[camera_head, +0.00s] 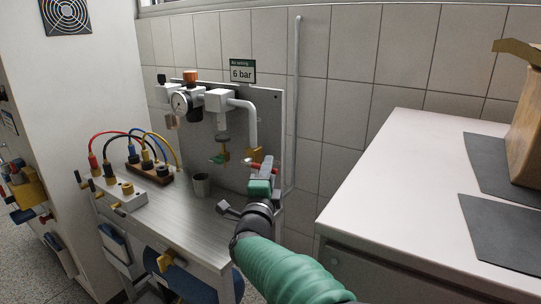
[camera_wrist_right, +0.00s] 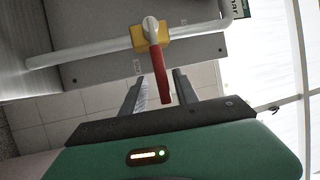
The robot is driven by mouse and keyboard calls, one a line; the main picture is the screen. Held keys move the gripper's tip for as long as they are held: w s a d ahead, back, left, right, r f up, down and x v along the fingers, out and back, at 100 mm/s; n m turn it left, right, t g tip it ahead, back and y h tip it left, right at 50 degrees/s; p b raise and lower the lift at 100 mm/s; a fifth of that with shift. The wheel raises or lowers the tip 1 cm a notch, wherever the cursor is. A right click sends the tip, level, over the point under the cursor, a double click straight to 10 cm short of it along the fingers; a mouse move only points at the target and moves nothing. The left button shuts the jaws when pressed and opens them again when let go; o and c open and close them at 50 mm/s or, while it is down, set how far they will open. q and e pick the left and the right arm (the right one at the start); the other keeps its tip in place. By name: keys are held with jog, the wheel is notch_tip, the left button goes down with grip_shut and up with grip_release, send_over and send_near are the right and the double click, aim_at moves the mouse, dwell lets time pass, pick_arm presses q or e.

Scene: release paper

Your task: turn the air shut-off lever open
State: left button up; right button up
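The red air shut-off lever (camera_head: 267,166) sits on a yellow valve body (camera_head: 254,153) at the lower end of the white pipe, right of the regulator. In the right wrist view the lever (camera_wrist_right: 159,76) stands crosswise to the white pipe (camera_wrist_right: 85,50), pointing from the yellow valve (camera_wrist_right: 151,36) toward my gripper. My right gripper (camera_head: 263,178) is at the lever in the head view. In the wrist view its two fingers (camera_wrist_right: 158,90) are apart, with the lever's end between them and gaps on both sides. My left gripper is not in view.
A gauge (camera_head: 180,102) and a "6 bar" sign (camera_head: 242,71) are on and above the back panel. A white counter (camera_head: 400,170) with dark mats and a cardboard box (camera_head: 525,130) stands right.

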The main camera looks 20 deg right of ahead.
jog(key=w, duration=0.2)
jog(key=w+r+p, duration=0.1)
jog(key=shift+w+d, duration=0.2)
jog(key=shift+d, duration=0.25)
jog(key=shift+c, duration=0.9)
jog(key=shift+d+f, duration=0.1)
jog(key=shift+d, duration=0.05)
jog(key=c, duration=0.5)
grip_shut()
